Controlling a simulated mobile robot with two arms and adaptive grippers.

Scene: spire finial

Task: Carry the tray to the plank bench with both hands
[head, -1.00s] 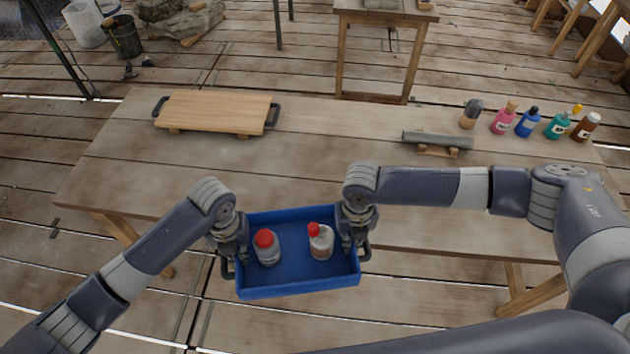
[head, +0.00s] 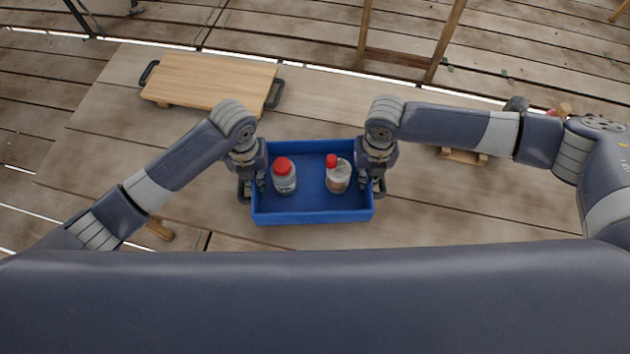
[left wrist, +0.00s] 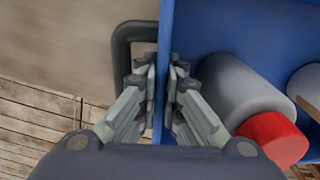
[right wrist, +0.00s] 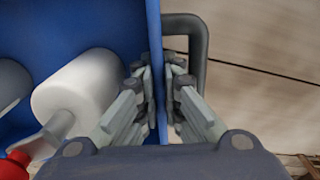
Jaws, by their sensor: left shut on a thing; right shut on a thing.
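The blue tray (head: 312,216) is held level between my two grippers, over the near part of the plank bench (head: 420,215). Two bottles with red caps stand in it, a left bottle (head: 285,184) and a right bottle (head: 339,181). My left gripper (head: 254,183) is shut on the tray's left wall, beside a dark handle (left wrist: 122,50). My right gripper (head: 370,180) is shut on the right wall, beside the other handle (right wrist: 203,45). Whether the tray's underside touches the bench is hidden.
A wooden board (head: 210,80) with dark handles lies at the bench's far left. A wooden stand (head: 462,157) and a pink bottle (head: 551,112) are partly hidden behind my right arm. Bare bench lies beyond the tray.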

